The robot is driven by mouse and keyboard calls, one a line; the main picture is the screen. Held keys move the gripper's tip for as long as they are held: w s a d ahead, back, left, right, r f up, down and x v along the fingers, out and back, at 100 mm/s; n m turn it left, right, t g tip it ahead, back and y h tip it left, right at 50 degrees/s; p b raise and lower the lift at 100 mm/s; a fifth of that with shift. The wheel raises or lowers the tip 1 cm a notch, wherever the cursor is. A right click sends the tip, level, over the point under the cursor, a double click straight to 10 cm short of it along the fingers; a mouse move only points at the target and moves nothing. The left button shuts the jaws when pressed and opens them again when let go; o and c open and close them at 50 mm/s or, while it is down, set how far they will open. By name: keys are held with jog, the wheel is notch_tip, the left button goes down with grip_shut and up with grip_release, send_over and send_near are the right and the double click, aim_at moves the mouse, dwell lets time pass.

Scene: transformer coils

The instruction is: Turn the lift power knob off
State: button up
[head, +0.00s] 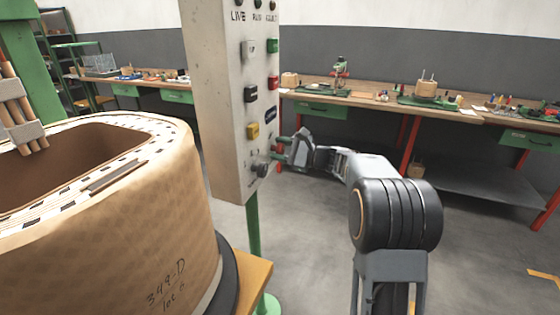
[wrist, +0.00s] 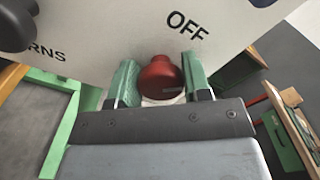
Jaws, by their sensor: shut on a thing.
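The control panel (head: 222,100) is a pale grey box on a green post. In the wrist view, a round red knob (wrist: 160,78) sits on its face, with a small grey mark at its lower right. The black word OFF is printed above and right of the knob. My gripper (wrist: 161,82) has one green finger on each side of the red knob and is shut on it. In the head view, my gripper (head: 283,147) reaches the panel's lower right edge from the right. The red knob is mostly hidden there, and its exact setting is unclear.
A dark knob (wrist: 18,22) beside a partly hidden label is close to the left of my gripper. Several coloured buttons sit higher on the panel. A large tan coil (head: 120,220) stands at the left. Workbenches (head: 440,110) line the back, with clear floor before them.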

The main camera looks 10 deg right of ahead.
jog(key=n+b, duration=0.2)
jog(key=b, duration=0.1)
jog(key=n+b, duration=0.3)
jog(key=shift+f+b, duration=0.35)
jog(key=shift+f, duration=0.05)
jog(key=n+b, duration=0.4)
jog(key=shift+r+n, duration=0.15)
jog(key=shift+n, duration=0.15)
jog(key=shift+r, duration=0.1)
jog(key=o, duration=0.9)
jog(key=shift+s, duration=0.1)
jog(key=p+v, duration=0.2)
jog(key=v, duration=1.1)
jog(key=shift+s+d, duration=0.2)
jog(key=shift+d, duration=0.1)
